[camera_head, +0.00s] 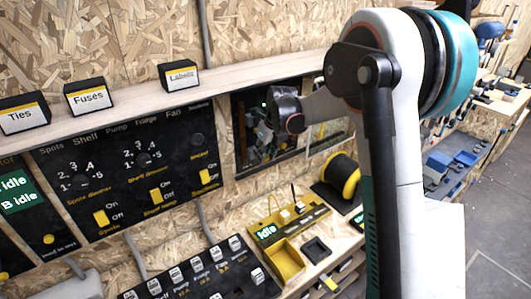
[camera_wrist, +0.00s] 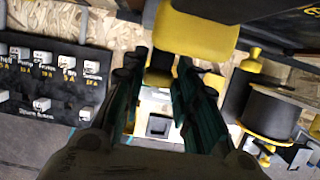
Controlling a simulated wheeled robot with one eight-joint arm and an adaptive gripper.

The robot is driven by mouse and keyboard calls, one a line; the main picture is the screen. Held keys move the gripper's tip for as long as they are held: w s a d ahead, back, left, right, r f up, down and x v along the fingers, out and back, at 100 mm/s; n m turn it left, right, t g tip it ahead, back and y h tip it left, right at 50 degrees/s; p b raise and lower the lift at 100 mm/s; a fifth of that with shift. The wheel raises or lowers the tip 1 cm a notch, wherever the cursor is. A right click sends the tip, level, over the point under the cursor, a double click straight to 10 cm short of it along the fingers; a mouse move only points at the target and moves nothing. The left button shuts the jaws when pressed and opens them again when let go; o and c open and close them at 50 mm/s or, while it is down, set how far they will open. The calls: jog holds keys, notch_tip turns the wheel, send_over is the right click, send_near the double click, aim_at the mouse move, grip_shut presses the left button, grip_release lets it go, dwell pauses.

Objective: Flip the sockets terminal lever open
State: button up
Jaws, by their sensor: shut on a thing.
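In the head view my gripper (camera_head: 262,135) is at the dark recessed wall panel (camera_head: 240,108), close in front of the small parts mounted there. The panel's fittings are partly hidden by my wrist, and I cannot single out the sockets terminal there. In the wrist view my gripper (camera_wrist: 160,80) has its two teal fingers around a small yellow piece (camera_wrist: 159,76), which looks like the lever. It is shut on that piece. A large yellow block (camera_wrist: 197,30) is close above the fingertips. The lever's exact angle cannot be told.
Below the panel is a yellow tray (camera_head: 287,257) beside a small black holder (camera_head: 316,249). A black and yellow spool (camera_head: 341,176) stands to the right. A black switch board (camera_head: 205,275) is lower left. A wooden shelf (camera_head: 235,78) runs above the panel.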

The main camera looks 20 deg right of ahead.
dwell(0.3)
jog(key=o, duration=1.1)
jog(key=shift+w, duration=0.1)
jog(key=shift+c, duration=0.2)
jog(key=shift+r, duration=0.1)
jog(key=v, duration=0.7)
jog(key=shift+r, duration=0.1)
